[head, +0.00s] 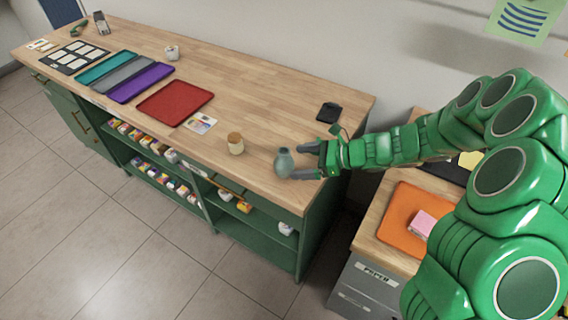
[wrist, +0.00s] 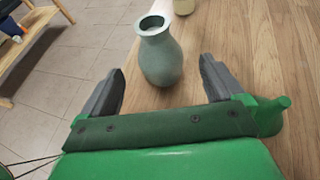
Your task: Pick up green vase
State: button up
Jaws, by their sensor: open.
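The green vase (head: 284,162) is a small grey-green vase with a narrow neck. It stands upright near the front right corner of the long wooden counter. In the wrist view the vase (wrist: 161,58) stands just ahead of my gripper, roughly midway between the lines of the two dark fingers. My gripper (head: 305,161) is open, low over the counter and right of the vase. In the wrist view my gripper (wrist: 162,78) has its fingers wide apart with nothing held. Whether a finger touches the vase cannot be told, but a gap shows on both sides.
A small tan jar (head: 236,144) stands left of the vase; it partly shows in the wrist view (wrist: 184,6). A black item (head: 328,112) lies behind my gripper. A red tray (head: 175,103) lies farther left. The counter's front edge is close to the vase.

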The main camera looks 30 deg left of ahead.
aim_at(278, 164)
jog(key=shift+x, duration=3.95)
jog(key=shift+f, duration=0.1)
jog(key=c, duration=1.2)
jog(key=shift+o, duration=0.2)
